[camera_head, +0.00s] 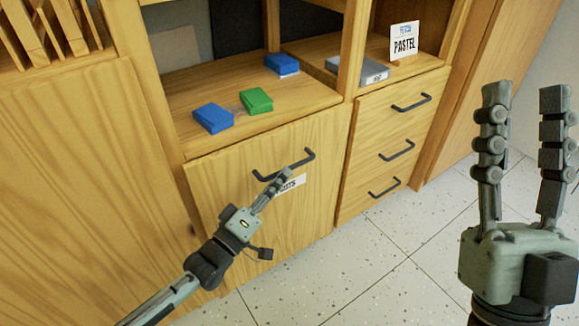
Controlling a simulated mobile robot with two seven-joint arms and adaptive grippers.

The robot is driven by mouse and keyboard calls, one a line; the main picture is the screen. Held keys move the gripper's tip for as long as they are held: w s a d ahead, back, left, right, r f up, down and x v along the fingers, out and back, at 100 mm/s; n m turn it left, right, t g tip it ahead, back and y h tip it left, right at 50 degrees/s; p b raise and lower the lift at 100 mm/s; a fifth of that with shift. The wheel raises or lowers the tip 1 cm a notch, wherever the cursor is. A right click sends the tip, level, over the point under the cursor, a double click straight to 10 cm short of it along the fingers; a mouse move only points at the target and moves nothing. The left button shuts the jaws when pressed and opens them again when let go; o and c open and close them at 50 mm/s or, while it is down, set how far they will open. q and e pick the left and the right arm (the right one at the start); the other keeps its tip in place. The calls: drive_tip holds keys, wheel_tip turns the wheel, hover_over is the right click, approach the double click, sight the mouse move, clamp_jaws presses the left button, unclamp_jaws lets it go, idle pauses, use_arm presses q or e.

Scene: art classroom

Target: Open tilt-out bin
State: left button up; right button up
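The tilt-out bin (225,180) is a wide wooden front panel in the lower cabinet, with a black bar handle (308,156) near its top. A white label below the handle is partly covered by my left gripper. The panel looks about flush with the cabinet; I cannot tell if it is slightly tilted. My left gripper (284,176) reaches up from below with its fingertips at or just below the middle of the handle. Its fingers are seen nearly edge-on, so their gap and any contact are unclear. My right gripper (523,92) is raised at the right, fingers apart and empty.
Blue boxes (213,118) and a green box (256,101) lie on the shelf above the bin. A grey box (358,70) and a "PASTEL" sign (404,40) are further right. Several handled drawers (380,153) adjoin the bin. The speckled floor (375,270) in front is clear.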

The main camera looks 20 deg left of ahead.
sight(290, 166)
use_arm(q)
drive_tip(key=shift+x, duration=2)
clamp_jaws()
